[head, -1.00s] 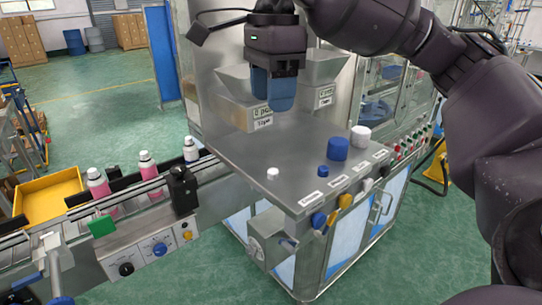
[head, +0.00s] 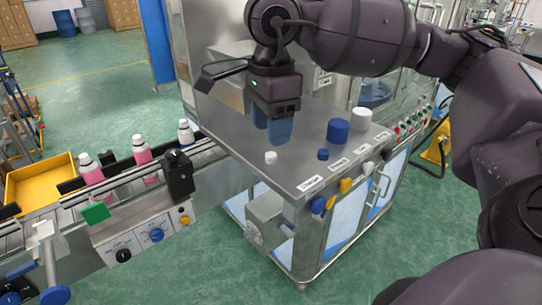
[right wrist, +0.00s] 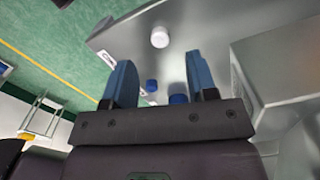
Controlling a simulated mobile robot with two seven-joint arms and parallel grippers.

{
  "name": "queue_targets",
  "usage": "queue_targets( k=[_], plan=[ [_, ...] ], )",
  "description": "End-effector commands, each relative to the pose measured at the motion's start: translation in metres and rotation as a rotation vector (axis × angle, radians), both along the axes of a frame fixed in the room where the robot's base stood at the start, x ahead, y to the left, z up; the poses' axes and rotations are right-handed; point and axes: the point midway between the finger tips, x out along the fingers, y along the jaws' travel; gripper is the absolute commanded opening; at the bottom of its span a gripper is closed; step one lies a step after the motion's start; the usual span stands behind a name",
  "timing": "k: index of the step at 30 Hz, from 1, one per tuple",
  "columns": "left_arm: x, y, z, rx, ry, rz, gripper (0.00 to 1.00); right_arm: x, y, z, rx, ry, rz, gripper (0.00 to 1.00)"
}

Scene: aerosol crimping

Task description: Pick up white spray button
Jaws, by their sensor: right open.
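The white spray button (head: 271,158) is a small white piece standing on the metal table top near its left front edge. It also shows in the right wrist view (right wrist: 160,38), beyond the fingertips and roughly centred between them. My right gripper (head: 270,134) points down with its blue fingers open and empty, just above and slightly behind the button. In the right wrist view the two blue fingers (right wrist: 158,66) are spread wide, with nothing between them. My left gripper is not in view.
A small blue button (head: 323,155), a larger blue cap (head: 338,131) and a larger white cap (head: 361,119) stand to the right on the table (head: 292,172). A hopper stands behind.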

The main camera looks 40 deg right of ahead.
Motion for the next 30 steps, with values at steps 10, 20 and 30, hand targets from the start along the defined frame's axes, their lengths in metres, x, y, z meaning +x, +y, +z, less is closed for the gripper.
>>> queue_targets(
  k=[10, 20, 30],
  plan=[
    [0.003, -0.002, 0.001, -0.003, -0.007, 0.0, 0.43, 0.0, 0.0, -0.035, -0.001, 0.002, 0.0, 0.52],
    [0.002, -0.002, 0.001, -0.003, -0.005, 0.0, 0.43, 0.0, 0.0, -0.052, 0.001, -0.001, 0.0, 0.52],
    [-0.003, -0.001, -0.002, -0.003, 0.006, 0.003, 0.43, 0.0, 0.0, -0.051, 0.001, 0.0, 0.0, 0.17]
  ],
)
